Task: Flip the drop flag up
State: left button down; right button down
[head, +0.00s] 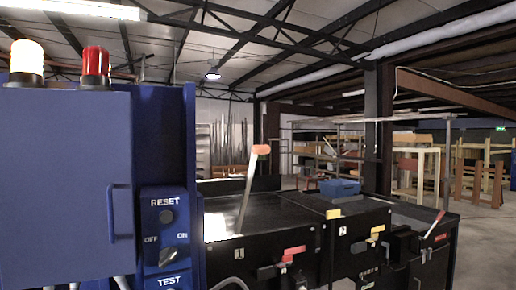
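A light-coloured flat lever (247,192) with an orange tip (261,149) stands up from the black conveyor (285,228), leaning slightly right. A second, shorter lever with a red end (437,222) slants up to the right at the conveyor's far right end. Nothing is labelled as the drop flag, so I cannot tell which of these it is. Red (294,250) and yellow (377,229) tabs sit on the conveyor's front side near plates numbered 1 and 2. Neither of my grippers shows in the head view.
A blue cabinet (65,185) with white and red lamps fills the left. Its panel has a RESET button (166,216) and an OFF/ON knob (168,254). A blue box (340,187) sits on the conveyor. Shelving and wooden frames stand behind; open floor lies at right.

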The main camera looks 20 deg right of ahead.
aim_at(256, 150)
jog(key=i+l, duration=0.15)
jog(key=l, duration=0.25)
jog(key=i+l, duration=0.15)
jog(key=l, duration=0.2)
jog(key=i+l, duration=0.1)
jog(key=l, duration=0.3)
jog(key=i+l, duration=0.15)
jog(key=l, duration=0.25)
jog(key=i+l, duration=0.15)
jog(key=l, duration=0.2)
jog(key=u, duration=0.05)
